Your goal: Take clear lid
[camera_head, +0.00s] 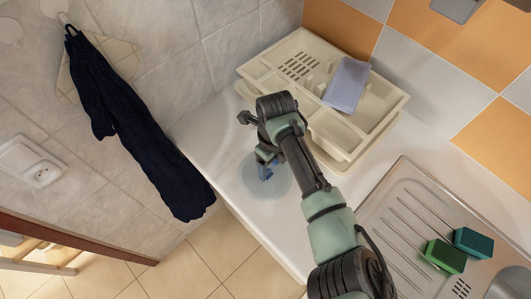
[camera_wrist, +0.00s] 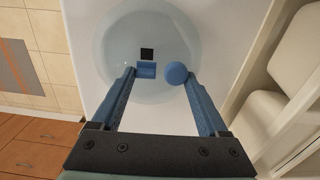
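The clear lid (camera_head: 249,181) is a pale, see-through round disc on the white counter, near its left front edge. It fills the upper middle of the wrist view (camera_wrist: 116,42). My gripper (camera_head: 265,170) is over the lid in the head view, and my arm hides part of the lid. In the wrist view, the two blue fingers (camera_wrist: 160,72) stand apart over the lid's near part. A blue square piece and a blue round piece show between the tips, with a small black square beside them. I cannot tell whether they belong to the fingers or the lid, or whether anything touches.
A steel sink (camera_head: 393,215) with two green sponges (camera_head: 445,256) is at the right. A dark towel (camera_head: 125,120) hangs on the left wall. The counter's front edge is close to the lid.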

